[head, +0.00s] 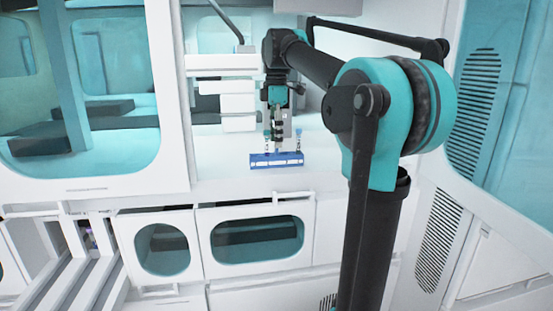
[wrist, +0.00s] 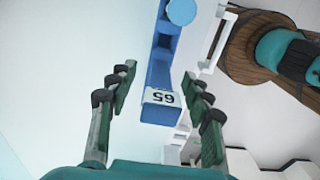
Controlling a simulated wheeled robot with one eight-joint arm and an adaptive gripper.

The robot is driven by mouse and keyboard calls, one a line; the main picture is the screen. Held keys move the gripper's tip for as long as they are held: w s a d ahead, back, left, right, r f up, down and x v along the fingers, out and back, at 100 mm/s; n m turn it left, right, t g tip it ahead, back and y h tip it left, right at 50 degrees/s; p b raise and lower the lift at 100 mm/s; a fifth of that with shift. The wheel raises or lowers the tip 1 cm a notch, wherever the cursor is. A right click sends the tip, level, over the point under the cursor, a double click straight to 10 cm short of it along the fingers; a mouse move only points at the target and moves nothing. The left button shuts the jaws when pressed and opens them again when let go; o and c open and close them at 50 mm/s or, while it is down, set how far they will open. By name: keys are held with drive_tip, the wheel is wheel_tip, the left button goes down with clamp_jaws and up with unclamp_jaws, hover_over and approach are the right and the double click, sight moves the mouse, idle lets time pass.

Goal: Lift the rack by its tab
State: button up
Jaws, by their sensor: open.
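The blue rack (head: 277,161) rests on the white counter, its long side across the head view. In the wrist view the blue rack (wrist: 160,62) runs up from the middle, with a round blue part at its top end. Its near end, seemingly the tab (wrist: 160,106), carries a white label that reads 65 upside down. My gripper (head: 278,142) is above the rack in the head view, pointing down. In the wrist view my gripper (wrist: 160,84) is open, one finger on each side of the labelled end, with visible gaps. I cannot tell the exact height between fingertips and rack.
The white counter (head: 215,172) is clear left of the rack. A glass-fronted cabinet (head: 85,100) stands at the left. White drawers with dark windows (head: 258,238) are below the counter. White shelf-like blocks (head: 228,88) stand behind my gripper.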

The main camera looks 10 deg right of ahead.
drive_tip(key=shift+f, duration=0.2)
clamp_jaws()
drive_tip(key=shift+r, duration=0.2)
